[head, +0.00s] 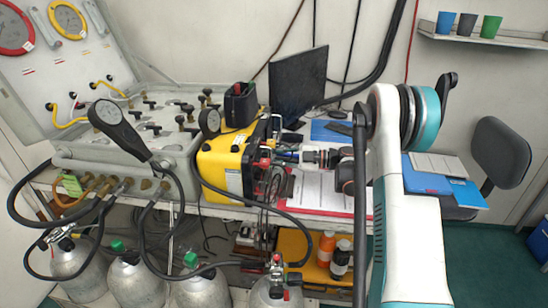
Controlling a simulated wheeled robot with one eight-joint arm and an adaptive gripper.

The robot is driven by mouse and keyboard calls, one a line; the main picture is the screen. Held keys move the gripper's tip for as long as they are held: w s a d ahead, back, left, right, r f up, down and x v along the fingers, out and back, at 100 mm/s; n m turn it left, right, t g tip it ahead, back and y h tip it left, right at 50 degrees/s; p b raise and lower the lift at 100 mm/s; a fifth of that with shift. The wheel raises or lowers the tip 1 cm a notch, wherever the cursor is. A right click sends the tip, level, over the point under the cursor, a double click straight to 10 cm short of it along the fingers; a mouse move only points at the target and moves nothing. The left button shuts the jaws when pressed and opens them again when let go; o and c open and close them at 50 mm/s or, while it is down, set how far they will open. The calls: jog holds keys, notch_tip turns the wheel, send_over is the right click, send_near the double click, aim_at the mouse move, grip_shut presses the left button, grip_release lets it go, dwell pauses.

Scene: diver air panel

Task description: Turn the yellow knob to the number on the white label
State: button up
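I cannot make out a yellow knob for certain. The yellow case (224,163) stands right of the grey air panel (127,158), with dark fittings, hoses and small red and blue parts at its right face. A pale label (234,181) shows on the case's front, its writing too small to read. The panel carries several small dark knobs (188,112), and its raised lid holds a yellow-rimmed gauge (67,20). My arm rises at the right and its wrist seems to reach left to the yellow case. My gripper's fingers cannot be told apart from the fittings there.
Grey cylinders (136,279) stand below the bench. A dark monitor (298,84) is behind the case. Papers and blue folders (425,180) lie right; a chair (502,152) stands beyond. Cups sit on a shelf (485,38).

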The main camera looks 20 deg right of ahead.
jog(key=o, duration=0.3)
jog(key=shift+d, duration=0.1)
jog(key=shift+v, duration=3.95)
